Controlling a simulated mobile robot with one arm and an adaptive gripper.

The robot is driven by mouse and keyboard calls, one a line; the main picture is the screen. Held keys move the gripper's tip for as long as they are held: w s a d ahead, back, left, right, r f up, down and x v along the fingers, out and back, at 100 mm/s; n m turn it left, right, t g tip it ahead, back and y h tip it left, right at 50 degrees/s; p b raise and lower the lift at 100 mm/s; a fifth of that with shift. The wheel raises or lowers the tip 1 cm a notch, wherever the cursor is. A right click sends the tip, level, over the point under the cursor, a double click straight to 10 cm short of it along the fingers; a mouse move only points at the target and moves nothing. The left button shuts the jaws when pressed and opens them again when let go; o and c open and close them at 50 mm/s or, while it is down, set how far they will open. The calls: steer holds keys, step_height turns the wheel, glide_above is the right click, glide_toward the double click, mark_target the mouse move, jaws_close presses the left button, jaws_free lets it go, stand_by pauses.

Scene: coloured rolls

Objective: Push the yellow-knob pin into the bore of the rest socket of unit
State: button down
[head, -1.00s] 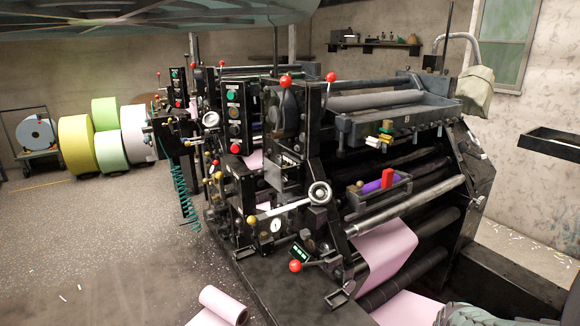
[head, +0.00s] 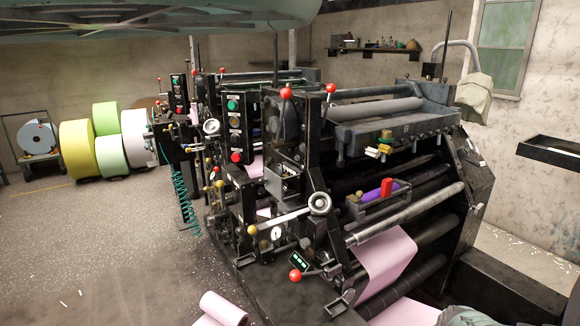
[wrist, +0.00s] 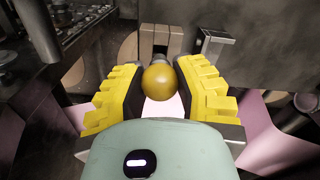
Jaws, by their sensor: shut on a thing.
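In the wrist view my gripper (wrist: 160,78) has its two yellow ridged fingers on either side of a round yellow knob (wrist: 161,83). The fingers are shut on the knob. A short grey metal piece (wrist: 160,57) shows just beyond the knob; most of the pin is hidden behind it. A pale slotted block (wrist: 161,38) stands farther on against a dark plate. I cannot tell whether the pin tip is in a bore. My gripper cannot be made out in the head view, and I cannot single out the rest socket there.
A black press (head: 290,150) with rollers, levers and several knobs fills the middle of the head view. A pink web (head: 385,262) runs down its front. A hooked metal bracket (wrist: 213,42) stands right of the block. Open speckled floor (head: 110,240) lies at left.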

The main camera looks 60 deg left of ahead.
steer(key=shift+r+p, duration=1.1)
steer(key=shift+r, duration=0.2)
